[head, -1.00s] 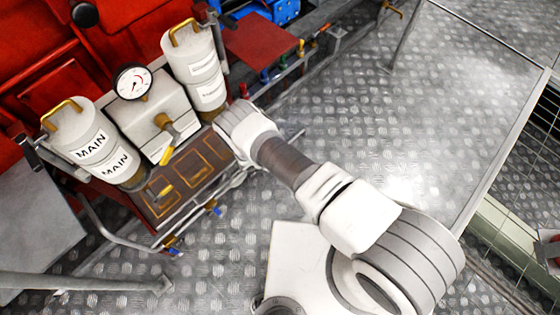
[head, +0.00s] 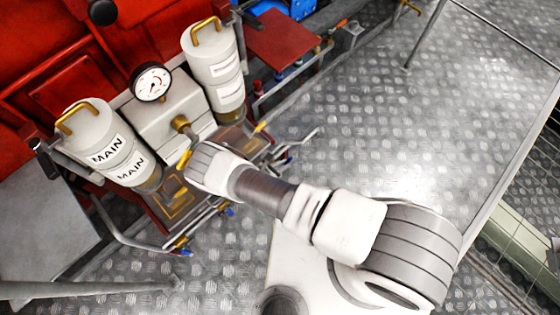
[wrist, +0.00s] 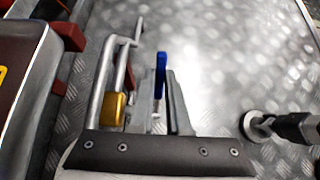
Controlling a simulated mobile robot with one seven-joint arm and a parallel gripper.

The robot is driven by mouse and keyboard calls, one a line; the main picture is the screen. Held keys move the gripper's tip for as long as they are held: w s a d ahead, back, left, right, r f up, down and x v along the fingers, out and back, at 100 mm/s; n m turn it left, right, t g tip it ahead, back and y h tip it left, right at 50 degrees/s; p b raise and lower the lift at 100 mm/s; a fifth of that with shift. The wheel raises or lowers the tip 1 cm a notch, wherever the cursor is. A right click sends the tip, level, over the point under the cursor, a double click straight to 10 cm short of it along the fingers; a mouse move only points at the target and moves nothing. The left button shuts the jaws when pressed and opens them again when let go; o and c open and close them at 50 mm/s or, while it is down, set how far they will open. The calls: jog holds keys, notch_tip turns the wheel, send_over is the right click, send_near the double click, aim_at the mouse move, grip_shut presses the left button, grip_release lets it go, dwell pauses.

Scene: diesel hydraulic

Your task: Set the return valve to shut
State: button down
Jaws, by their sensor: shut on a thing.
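A slim blue handle (wrist: 160,66) stands upright in the wrist view, between the fingers of my gripper (wrist: 164,80). The fingers are close together and shut on it. A brass fitting (wrist: 112,108) on a grey pipe is just left of the fingers. Small blue handles (head: 229,211) show along the pipes at the unit's lower front edge. No label reading "return" is legible, so I cannot tell by label which valve is the return valve.
Two white canisters marked MAIN (head: 110,148) and a pressure gauge (head: 151,82) stand behind the pipes. A brass lever (head: 182,124) is on the grey block between the canisters. A metal rail (head: 85,287) is at lower left. The tread-plate floor (head: 370,110) to the right is clear.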

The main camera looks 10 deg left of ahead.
dwell(0.6)
jog(key=c, duration=0.9)
grip_release()
jog(key=shift+r, duration=0.1)
